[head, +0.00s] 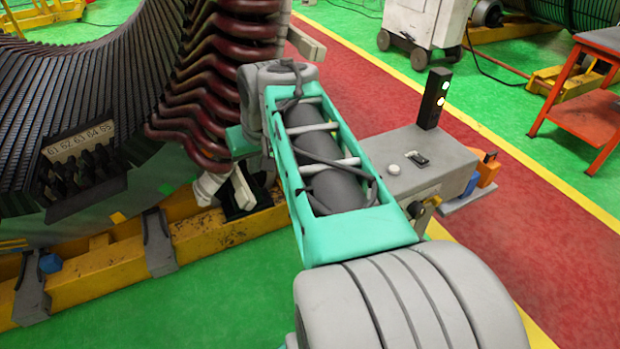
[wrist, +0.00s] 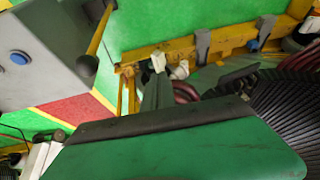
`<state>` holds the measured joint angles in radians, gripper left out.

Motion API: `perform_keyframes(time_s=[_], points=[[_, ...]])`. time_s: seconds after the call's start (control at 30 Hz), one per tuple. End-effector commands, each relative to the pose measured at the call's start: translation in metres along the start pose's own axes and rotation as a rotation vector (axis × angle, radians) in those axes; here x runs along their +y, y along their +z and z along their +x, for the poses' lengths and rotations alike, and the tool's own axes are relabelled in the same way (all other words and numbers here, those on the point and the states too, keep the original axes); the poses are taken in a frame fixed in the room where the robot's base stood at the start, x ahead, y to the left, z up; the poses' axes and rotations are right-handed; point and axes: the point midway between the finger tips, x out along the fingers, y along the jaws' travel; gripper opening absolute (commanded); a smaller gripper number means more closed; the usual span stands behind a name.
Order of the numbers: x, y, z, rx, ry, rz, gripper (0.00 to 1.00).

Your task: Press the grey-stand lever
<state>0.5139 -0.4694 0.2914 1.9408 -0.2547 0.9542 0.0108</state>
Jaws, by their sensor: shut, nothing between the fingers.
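The grey stand (head: 425,165) is right of my arm in the head view, with a white button and a small black switch on top. In the wrist view the stand (wrist: 50,50) fills the upper left, with a blue button on its face. A yellow rod on its side, apparently the lever (wrist: 98,32), slants upward; in the head view only a small part near its mount shows beside my arm. My gripper (wrist: 157,90) points away from the wrist camera, its dark fingers together and empty, apart from the rod.
The large stator (head: 80,100) with copper-red coil ends stands left, close to my arm, on a yellow base frame (head: 110,262). A black signal light (head: 433,98) rises from the stand. An orange cart (head: 590,100) is at far right. Green floor is free at the front.

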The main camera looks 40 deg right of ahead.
Motion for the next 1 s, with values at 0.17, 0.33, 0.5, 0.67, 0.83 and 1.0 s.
perform_keyframes(time_s=[0.17, 0.33, 0.5, 0.67, 0.83, 1.0], points=[[0.123, -0.026, 0.015, 0.084, 0.081, 0.144, 0.00], [0.158, -0.032, 0.005, 0.107, 0.106, 0.172, 0.00], [0.157, -0.033, 0.003, 0.108, 0.106, 0.171, 0.00], [0.157, -0.033, 0.007, 0.107, 0.105, 0.172, 0.00], [0.159, -0.034, 0.032, 0.104, 0.104, 0.172, 0.00], [0.164, -0.038, 0.068, 0.104, 0.104, 0.171, 0.00]])
